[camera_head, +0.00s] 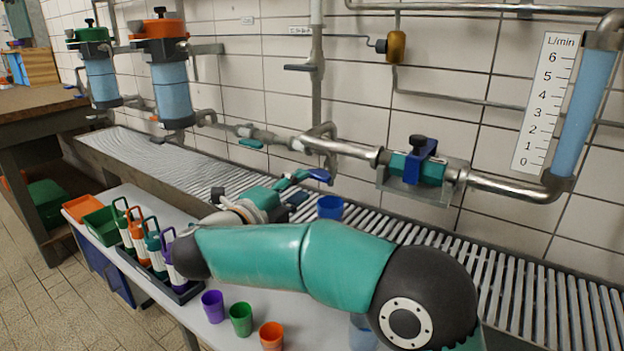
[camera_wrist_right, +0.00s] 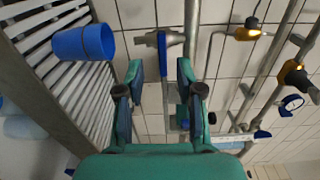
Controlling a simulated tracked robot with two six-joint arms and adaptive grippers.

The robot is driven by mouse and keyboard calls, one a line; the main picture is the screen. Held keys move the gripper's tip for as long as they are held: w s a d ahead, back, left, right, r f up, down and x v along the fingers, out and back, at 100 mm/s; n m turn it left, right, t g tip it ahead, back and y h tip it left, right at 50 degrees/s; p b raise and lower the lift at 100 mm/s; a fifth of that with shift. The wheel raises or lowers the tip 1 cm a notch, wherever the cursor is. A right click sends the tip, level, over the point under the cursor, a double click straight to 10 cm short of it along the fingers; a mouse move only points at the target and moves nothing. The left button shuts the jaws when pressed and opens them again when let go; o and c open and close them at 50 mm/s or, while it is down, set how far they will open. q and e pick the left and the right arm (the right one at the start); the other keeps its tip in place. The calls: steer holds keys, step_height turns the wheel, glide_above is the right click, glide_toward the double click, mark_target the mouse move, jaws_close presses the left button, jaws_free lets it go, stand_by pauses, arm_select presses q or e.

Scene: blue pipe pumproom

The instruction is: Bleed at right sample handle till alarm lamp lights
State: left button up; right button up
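The blue sample handle (camera_head: 320,175) sits on the pipe outlet above the slatted trough. In the wrist view the blue handle (camera_wrist_right: 163,53) stands between and just beyond the fingertips. My right gripper (camera_head: 295,190) has its fingers apart, with no visible grip on the handle; it also shows in the wrist view (camera_wrist_right: 160,82). A blue cup (camera_head: 330,207) stands on the slats below the handle and shows in the wrist view (camera_wrist_right: 83,43). An amber fixture (camera_wrist_right: 248,31) has a bright yellow patch; whether it is the alarm lamp, I cannot tell. My left gripper is not in view.
A flow tube with an L/min scale (camera_head: 541,105) is at right. A blue-clamped valve (camera_head: 420,163) is on the pipe. Two blue filter vessels (camera_head: 172,92) stand at left. Purple (camera_head: 213,306), green (camera_head: 241,319) and orange (camera_head: 272,336) cups stand on the white table near my arm.

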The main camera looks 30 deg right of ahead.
steer(key=shift+v, duration=2.15)
